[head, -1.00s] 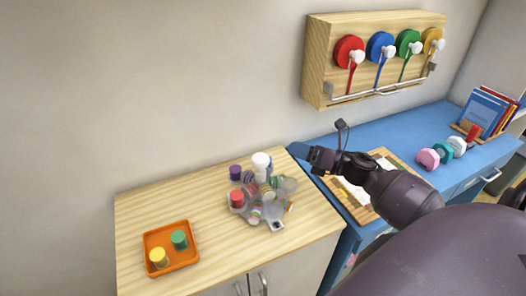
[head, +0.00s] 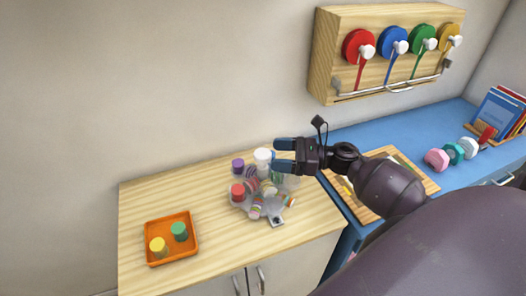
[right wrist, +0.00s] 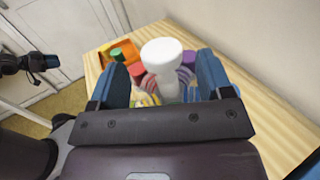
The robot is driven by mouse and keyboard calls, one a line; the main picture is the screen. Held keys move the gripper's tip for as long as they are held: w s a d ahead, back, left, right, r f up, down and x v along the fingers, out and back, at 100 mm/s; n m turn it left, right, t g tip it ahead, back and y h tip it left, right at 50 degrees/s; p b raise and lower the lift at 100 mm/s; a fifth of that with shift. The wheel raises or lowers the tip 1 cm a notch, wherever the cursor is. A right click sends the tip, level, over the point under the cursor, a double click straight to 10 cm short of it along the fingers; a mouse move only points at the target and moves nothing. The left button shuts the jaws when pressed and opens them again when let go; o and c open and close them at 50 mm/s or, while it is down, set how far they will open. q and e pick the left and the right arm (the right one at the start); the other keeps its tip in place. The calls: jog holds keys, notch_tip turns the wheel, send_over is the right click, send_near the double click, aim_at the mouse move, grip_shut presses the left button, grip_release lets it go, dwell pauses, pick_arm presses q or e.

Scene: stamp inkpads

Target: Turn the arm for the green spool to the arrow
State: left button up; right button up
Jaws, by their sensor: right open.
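A clear turntable with several arms (head: 236,206) stands on the wooden cabinet top. A white knob (head: 263,158) rises from its middle. Red (head: 238,191) and purple (head: 238,165) cylinders and striped rolls sit around it. A grey pointer plate with a dark mark (head: 277,222) is at its front. I cannot single out the green spool for sure; some green shows behind my right gripper. My right gripper (head: 276,155) is open, its blue fingers pointing left at the knob. In the right wrist view the white knob (right wrist: 167,62) stands between the fingers. A dark gripper-like part, probably my left (right wrist: 25,65), shows at left.
An orange tray (head: 151,228) with a yellow and a green cylinder lies at the cabinet's left. A wall box (head: 326,70) holds red, blue, green and yellow discs above a rail. The blue desk (head: 410,140) on the right carries a wooden board, dumbbells and books.

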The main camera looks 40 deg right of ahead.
aim_at(262, 153)
jog(key=shift+p+x, duration=0.35)
jog(key=shift+x, duration=2.05)
jog(key=shift+c, duration=0.3)
jog(key=c, duration=1.2)
